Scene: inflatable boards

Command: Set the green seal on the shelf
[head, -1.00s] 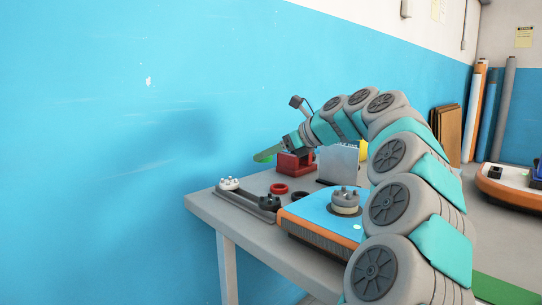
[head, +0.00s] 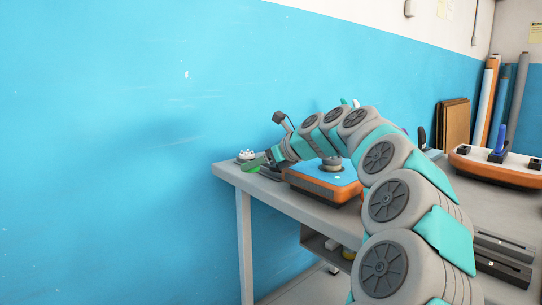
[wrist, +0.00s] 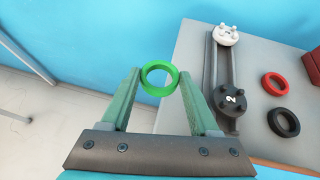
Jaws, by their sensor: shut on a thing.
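The green seal (wrist: 147,86) is a ring held between the fingertips of my gripper (wrist: 160,79) in the wrist view. The gripper is shut on it, and the ring's hole faces the camera. In the wrist view the seal appears just left of the table's edge, over the floor. In the head view my gripper (head: 256,163) is at the table's left end; the seal cannot be told apart from the green fingers there. What looks like the shelf (head: 315,240) shows under the tabletop, partly hidden by my arm, with something white and yellow on it.
The table (wrist: 192,95) carries a grey rail with a white knob (wrist: 226,36) and a dark valve (wrist: 232,101). A red ring (wrist: 275,83) and a black ring (wrist: 284,122) lie beside it. The blue wall is close on the left.

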